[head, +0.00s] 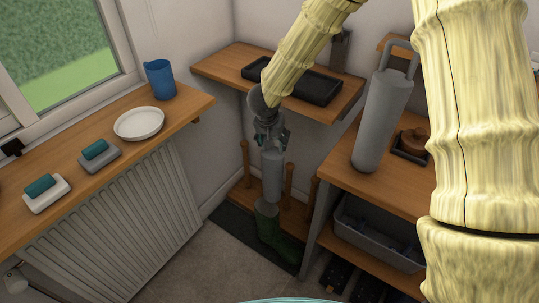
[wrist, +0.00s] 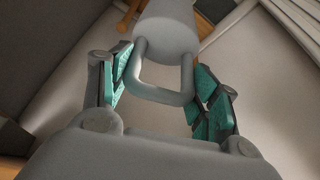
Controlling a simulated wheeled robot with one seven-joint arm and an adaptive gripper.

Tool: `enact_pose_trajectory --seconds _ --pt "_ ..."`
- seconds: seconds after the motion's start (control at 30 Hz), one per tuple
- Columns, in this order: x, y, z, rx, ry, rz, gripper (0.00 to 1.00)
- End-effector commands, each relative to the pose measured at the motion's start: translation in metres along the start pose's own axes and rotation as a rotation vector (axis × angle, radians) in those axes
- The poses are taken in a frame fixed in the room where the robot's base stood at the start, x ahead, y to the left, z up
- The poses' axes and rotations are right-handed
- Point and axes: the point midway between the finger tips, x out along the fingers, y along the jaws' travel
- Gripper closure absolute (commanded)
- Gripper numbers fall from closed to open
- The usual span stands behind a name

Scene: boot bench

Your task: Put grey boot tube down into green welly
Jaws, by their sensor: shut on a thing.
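My gripper (head: 271,140) is shut on the handle of a grey boot tube (head: 272,178), which hangs upright below it. In the wrist view, the tube (wrist: 165,25) points away and its loop handle lies between the teal finger pads of my gripper (wrist: 163,82). A green welly (head: 275,232) stands on the low rack below. The tube's lower end meets the welly's top opening in the head view; how far it is inside cannot be told. The welly is not visible in the wrist view.
A second grey tube (head: 383,120) with a handle stands on the wooden bench (head: 345,183) at right. Wooden pegs (head: 289,182) rise beside the welly. A shelf (head: 225,64) with a black tray (head: 312,86) is behind my gripper. The radiator (head: 130,215) is left.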

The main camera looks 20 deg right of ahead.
Motion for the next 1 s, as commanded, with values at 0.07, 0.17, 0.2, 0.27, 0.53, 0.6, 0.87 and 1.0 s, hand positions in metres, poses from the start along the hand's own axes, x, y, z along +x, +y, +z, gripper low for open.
enact_pose_trajectory --seconds 0.07,0.17,0.2,0.27,0.53,0.6,0.87,1.0 --pt "0.030 -0.007 -0.001 0.057 0.002 0.024 0.58" --pt "0.052 -0.013 -0.006 0.125 -0.001 0.052 0.58" --pt "0.059 -0.016 -0.008 0.149 -0.001 0.062 0.58" --pt "0.068 -0.019 -0.010 0.183 -0.002 0.076 0.58" --pt "0.086 -0.028 -0.017 0.261 -0.006 0.108 0.58" --pt "0.087 -0.028 -0.017 0.265 -0.006 0.110 0.58" --pt "0.097 -0.028 -0.013 0.264 -0.006 0.110 0.58" --pt "0.107 -0.028 -0.009 0.264 -0.006 0.109 0.58"
